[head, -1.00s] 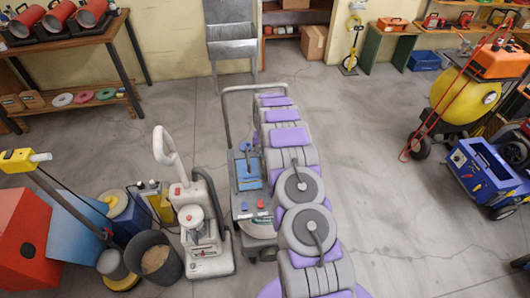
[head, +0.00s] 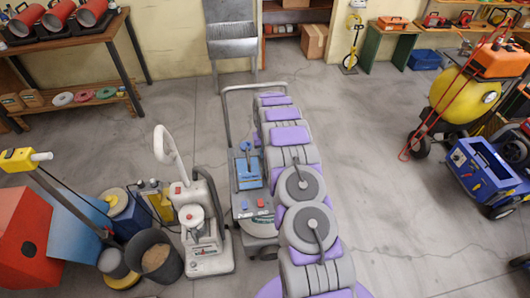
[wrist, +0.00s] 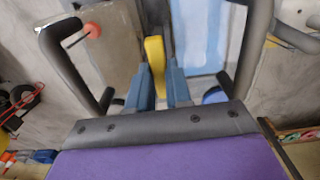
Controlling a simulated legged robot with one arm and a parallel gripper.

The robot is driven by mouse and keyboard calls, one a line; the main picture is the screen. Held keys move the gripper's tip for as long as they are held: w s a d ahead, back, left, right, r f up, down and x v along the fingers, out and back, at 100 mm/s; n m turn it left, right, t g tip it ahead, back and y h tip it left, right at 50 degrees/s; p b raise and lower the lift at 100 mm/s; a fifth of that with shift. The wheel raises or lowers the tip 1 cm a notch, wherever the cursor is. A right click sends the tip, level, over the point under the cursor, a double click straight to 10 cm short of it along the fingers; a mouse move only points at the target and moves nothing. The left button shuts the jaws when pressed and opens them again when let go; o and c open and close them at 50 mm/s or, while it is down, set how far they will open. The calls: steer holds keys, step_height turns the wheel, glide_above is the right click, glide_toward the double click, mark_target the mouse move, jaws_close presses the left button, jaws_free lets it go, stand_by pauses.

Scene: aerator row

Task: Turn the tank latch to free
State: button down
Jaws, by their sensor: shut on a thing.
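In the wrist view, my gripper (wrist: 160,88) has its two blue-grey fingers on either side of a yellow upright piece (wrist: 154,55), which looks like the tank latch. It is shut on this piece, and the fingers hide its lower part. The latch's exact turn is hard to read. A light blue panel (wrist: 200,35) lies behind it. In the head view, a grey wheeled machine (head: 260,226) with a blue top part (head: 249,172) stands just left of my arm. My arm hides its right side, and my fingers and the latch are not clearly seen there.
A white upright machine (head: 205,235) and a dark bucket (head: 155,258) stand close on the left. A grey metal sink (head: 232,45) is behind. A blue cart (head: 485,170) and a yellow tank (head: 465,100) are at right. The floor right of my arm is clear.

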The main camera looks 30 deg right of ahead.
steer(key=shift+w+r, duration=0.1)
steer(key=c, duration=1)
jaws_free()
steer(key=shift+c, duration=0.2)
step_height(320, 180, up, 17)
steer(key=p, duration=0.1)
steer(key=shift+r, duration=0.1)
